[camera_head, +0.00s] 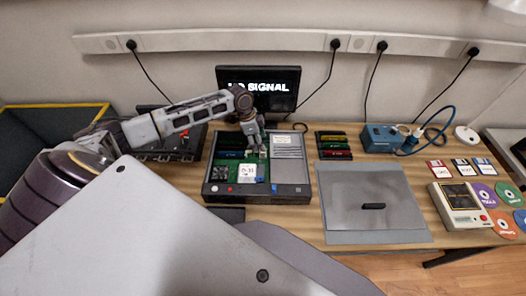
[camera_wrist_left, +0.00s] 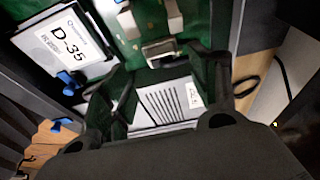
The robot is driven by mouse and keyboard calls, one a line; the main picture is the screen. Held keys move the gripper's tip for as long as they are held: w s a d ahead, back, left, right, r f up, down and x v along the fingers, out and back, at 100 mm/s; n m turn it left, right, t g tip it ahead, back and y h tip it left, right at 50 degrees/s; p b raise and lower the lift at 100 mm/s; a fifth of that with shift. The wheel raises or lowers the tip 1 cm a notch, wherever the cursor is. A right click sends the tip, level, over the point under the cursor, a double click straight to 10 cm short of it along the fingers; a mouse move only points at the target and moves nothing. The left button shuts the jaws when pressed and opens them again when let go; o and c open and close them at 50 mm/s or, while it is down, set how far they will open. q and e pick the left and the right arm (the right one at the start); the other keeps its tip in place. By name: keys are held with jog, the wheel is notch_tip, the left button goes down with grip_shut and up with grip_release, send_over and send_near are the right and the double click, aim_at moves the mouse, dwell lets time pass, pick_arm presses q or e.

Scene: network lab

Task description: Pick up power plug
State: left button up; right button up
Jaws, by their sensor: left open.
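My left gripper (camera_head: 256,152) reaches down over the open computer case (camera_head: 232,197) with a green board inside. In the left wrist view, its dark fingers (camera_wrist_left: 162,70) are spread apart. A small pale connector (camera_wrist_left: 160,50) lies just beyond and between the fingertips; I cannot tell whether they touch it or whether it is the power plug. A grey box with a white label (camera_wrist_left: 165,105) shows between the fingers. A drive labelled D-35 (camera_wrist_left: 72,48) also shows in the head view (camera_head: 248,173). My right gripper is not in view.
Black plugs (camera_head: 335,45) sit in the wall strip (camera_head: 210,40). A monitor (camera_head: 285,82) stands behind the case. A grey panel (camera_head: 375,200), a blue box (camera_head: 380,138), a tester (camera_head: 457,203), floppy disks and coloured discs (camera_head: 505,226) lie to the right.

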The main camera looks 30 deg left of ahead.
pick_arm(q)
jog(key=shift+f, duration=0.1)
jog(key=shift+p+x, duration=0.45)
jog(key=shift+x, duration=2.05)
jog(key=shift+w, duration=0.15)
jog(key=c, duration=0.9)
